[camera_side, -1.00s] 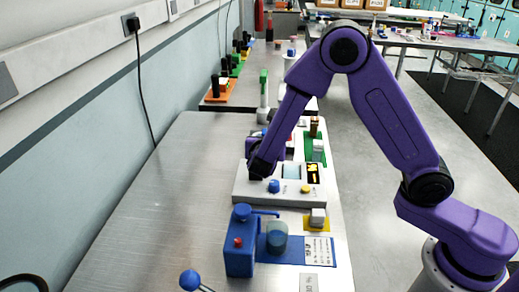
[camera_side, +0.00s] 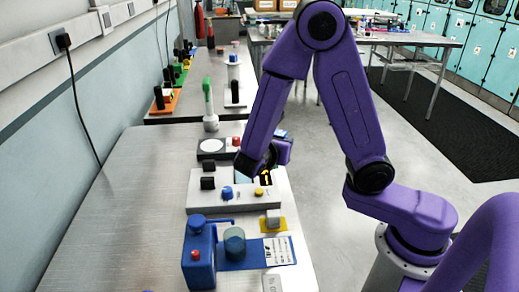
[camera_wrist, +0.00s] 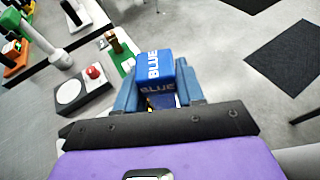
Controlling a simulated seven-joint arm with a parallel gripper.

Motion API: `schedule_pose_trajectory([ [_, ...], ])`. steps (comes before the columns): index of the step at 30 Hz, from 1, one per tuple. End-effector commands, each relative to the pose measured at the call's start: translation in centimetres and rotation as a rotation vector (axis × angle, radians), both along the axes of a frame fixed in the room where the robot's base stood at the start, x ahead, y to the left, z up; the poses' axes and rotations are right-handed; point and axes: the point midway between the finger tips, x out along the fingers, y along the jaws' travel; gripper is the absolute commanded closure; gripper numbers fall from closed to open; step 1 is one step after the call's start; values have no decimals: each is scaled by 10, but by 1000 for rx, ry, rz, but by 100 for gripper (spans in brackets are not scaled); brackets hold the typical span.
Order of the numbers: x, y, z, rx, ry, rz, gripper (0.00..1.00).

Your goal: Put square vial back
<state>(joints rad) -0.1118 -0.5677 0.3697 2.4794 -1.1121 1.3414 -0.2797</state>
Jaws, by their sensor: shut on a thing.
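My gripper (camera_wrist: 160,90) is shut on a blue square vial (camera_wrist: 155,66) lettered BLUE, shown between the two fingers in the wrist view. In the side view my gripper (camera_side: 278,152) is near the right edge of the table, behind and above the white module (camera_side: 240,203). A small bit of blue (camera_side: 281,133) shows beside it there. The vial's lower part is hidden by the fingers. A green holder (camera_wrist: 121,62) with a brown-topped piece (camera_wrist: 115,40) stands just left of the vial in the wrist view; the arm hides it in the side view.
A grey unit with a red button (camera_wrist: 94,72) is left of my gripper. The module carries a blue knob (camera_side: 228,192) and yellow knob (camera_side: 259,192). The table's left side is clear.

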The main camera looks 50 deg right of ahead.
Motion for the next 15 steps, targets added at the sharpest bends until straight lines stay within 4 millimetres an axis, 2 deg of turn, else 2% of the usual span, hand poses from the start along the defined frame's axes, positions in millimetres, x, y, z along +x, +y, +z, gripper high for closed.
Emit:
schedule_pose_trajectory([
  [1, -14, -16, -6, -3, 4, -127, 97],
  [3, -33, -31, -12, -3, 2, -298, 97],
  [6, -62, -45, -20, -3, 2, -539, 97],
  [11, -103, -52, -31, -2, 1, -922, 97],
  [15, -131, -44, -38, -3, -1, -1257, 97],
])
